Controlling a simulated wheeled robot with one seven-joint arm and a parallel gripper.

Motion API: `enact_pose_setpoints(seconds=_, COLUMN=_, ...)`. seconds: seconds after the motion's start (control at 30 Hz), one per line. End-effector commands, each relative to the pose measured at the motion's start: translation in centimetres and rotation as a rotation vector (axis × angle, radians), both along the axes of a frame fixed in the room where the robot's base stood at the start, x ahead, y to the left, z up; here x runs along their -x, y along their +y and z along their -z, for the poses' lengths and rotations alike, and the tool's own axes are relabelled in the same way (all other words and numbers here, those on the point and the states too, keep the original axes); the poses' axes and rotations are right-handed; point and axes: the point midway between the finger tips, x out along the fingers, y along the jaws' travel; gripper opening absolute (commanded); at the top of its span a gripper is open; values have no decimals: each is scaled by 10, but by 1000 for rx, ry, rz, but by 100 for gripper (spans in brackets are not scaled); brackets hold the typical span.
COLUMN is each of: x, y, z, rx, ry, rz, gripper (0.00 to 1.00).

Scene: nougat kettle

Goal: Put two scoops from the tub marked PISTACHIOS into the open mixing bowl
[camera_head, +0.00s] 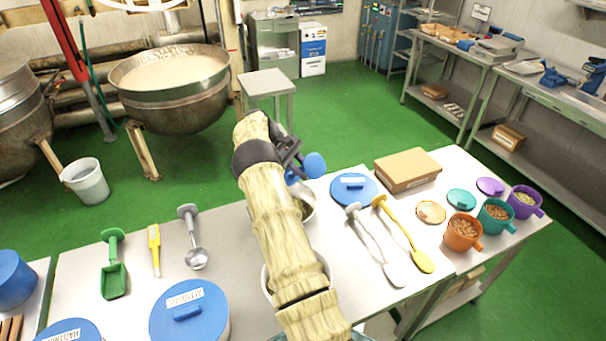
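My gripper (293,160) is at the end of my pale arm, above the middle of the table. It appears shut on a blue-handled tool, probably a scoop (315,165); the tool's lower end is hidden. Just below is an open round container (305,206) with greenish contents, partly hidden by my arm; no label on it shows. I cannot read PISTACHIOS anywhere.
Left are a green scoop (114,270), yellow tool (154,250), metal ladle (194,250) and closed blue tub (190,315). Right are a white spoon (378,248), yellow spoon (405,236), brown box (407,170) and orange (463,231), teal (496,215) and purple (525,201) cups.

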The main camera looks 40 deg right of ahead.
Motion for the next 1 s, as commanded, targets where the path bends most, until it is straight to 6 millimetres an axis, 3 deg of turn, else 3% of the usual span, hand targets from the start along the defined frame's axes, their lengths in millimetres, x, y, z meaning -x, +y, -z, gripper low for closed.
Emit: enact_pose_setpoints(seconds=1.0, x=1, y=-1, z=-29, rx=-105, ry=-650, rz=3, gripper=0)
